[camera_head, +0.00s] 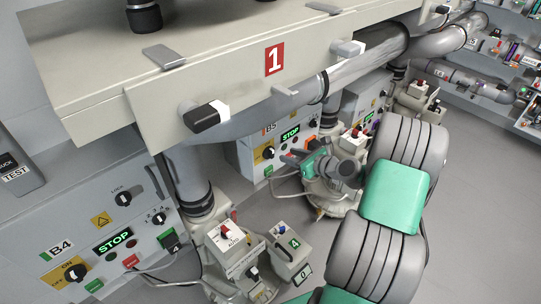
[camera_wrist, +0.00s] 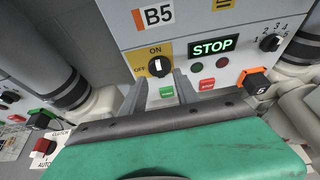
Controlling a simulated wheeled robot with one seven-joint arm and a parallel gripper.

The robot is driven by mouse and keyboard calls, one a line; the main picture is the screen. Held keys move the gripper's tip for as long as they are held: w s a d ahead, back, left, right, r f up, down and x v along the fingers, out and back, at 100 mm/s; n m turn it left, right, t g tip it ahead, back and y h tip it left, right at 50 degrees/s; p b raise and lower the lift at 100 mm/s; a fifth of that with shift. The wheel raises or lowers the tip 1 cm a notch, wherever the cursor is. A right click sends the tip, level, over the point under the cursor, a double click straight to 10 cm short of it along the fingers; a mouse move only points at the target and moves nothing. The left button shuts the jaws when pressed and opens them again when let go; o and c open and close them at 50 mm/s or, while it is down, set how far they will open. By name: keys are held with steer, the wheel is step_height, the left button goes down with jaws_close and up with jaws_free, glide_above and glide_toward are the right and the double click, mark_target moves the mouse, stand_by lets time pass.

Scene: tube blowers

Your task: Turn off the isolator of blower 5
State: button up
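The same isolator (camera_head: 267,153) shows small in the head view. My gripper (camera_wrist: 160,88) is open and empty. Its two grey fingers point at the panel just below the knob, one on each side. I cannot tell whether they touch it.
A lit STOP display (camera_wrist: 213,47) and red and green buttons sit right of the knob. An orange-framed black plug numbered 5 (camera_wrist: 258,84) is further right. The B4 panel (camera_head: 58,249) is at the near left. A beam marked 1 (camera_head: 276,58) and pipes overhang the panels.

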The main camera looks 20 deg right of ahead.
mark_target(273, 151)
steer(key=b+x, duration=0.1)
steer(key=x, duration=0.7)
steer(key=shift+a+r, duration=0.15)
jaws_close()
